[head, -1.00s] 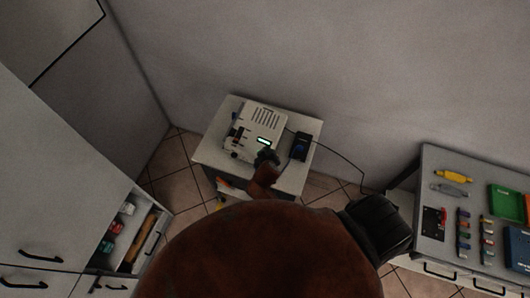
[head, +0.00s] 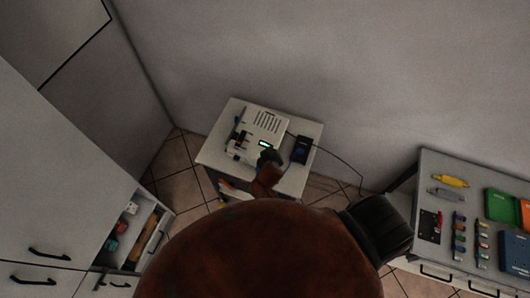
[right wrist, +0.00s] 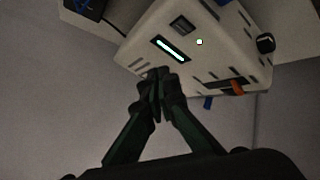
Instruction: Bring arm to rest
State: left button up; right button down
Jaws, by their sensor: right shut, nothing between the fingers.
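My right gripper (head: 268,157) is over the front part of a small table in the head view, in front of a white device (head: 262,129) with a lit green display. In the right wrist view the gripper (right wrist: 160,77) is shut with its fingertips together and nothing between them. The fingertips overlap the edge of the white device (right wrist: 205,50) in that view; I cannot tell whether they touch it. My large brown arm link fills the bottom middle of the head view. My left gripper does not show.
A black box (head: 302,150) with a cable stands beside the device on the small table (head: 222,160). A workbench (head: 432,170) with tools, connectors and bins is at the right. An open drawer (head: 152,232) with items is at the left. Tiled floor lies between.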

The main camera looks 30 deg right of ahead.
jog(key=shift+s+d, duration=0.2)
jog(key=shift+s, duration=0.1)
jog(key=s+d+r+g+y, duration=0.2)
jog(key=s+r, duration=0.1)
jog(key=s, duration=1)
jog(key=s+d+r+g+y, duration=0.1)
jog(key=s+r+g+y, duration=0.2)
jog(key=s, duration=1)
notch_tip(320, 180, down, 40)
jog(key=s+a+g+b, duration=0.1)
jog(key=b, duration=1)
jog(key=s+f+b, duration=0.5)
jog(key=s+f, duration=0.5)
jog(key=f, duration=0.4)
jog(key=s+f+g+b, duration=0.1)
jog(key=s+f+b, duration=0.4)
jog(key=s+f, duration=0.5)
notch_tip(320, 180, down, 4)
jog(key=shift+a+f+n+g, duration=0.15)
jog(key=shift+n+g, duration=0.15)
jog(key=shift+n, duration=0.1)
